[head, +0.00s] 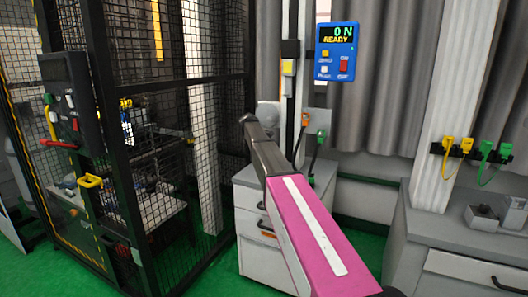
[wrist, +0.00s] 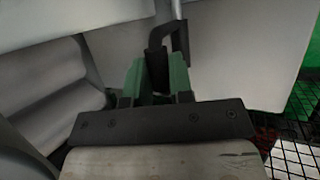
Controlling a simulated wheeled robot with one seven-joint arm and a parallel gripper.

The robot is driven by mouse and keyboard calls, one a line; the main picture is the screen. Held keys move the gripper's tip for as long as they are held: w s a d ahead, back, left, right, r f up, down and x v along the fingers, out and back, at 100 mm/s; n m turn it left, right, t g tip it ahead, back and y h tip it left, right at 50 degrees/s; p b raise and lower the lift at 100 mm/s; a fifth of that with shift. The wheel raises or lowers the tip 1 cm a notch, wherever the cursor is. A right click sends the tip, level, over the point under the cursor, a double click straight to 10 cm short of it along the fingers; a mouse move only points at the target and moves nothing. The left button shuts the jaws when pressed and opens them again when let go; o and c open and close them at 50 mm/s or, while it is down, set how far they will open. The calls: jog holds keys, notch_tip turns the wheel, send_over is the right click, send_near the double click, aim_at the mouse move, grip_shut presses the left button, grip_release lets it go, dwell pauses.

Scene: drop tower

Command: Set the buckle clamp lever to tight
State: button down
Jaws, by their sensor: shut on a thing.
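In the wrist view my gripper (wrist: 158,72) has green fingers and is shut on a dark piece between them. A black bent lever (wrist: 172,36) stands up from there, with a pale rod above it. It appears to be the buckle clamp lever. The fingers cover its lower part, and the clamp body cannot be made out. In the head view my own magenta and black arm reaches toward the cage side, and I cannot make out the gripper or the lever there.
A black mesh cage (head: 165,130) with a control panel (head: 70,100) stands at the left. A blue display (head: 336,52) reads 0 N READY. A drawer cabinet (head: 255,215) stands behind my arm. A grey bench (head: 465,245) is at the right. Green floor shows between.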

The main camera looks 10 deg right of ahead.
jog(key=shift+w+d, duration=0.25)
jog(key=shift+w, duration=0.1)
jog(key=shift+w+d+r, duration=0.1)
jog(key=shift+w, duration=0.05)
jog(key=c, duration=1)
grip_release()
jog(key=shift+c, duration=0.2)
jog(key=shift+a+r, duration=0.3)
jog(key=shift+r, duration=0.05)
jog(key=v, duration=0.9)
jog(key=shift+r, duration=0.4)
jog(key=shift+a, duration=0.15)
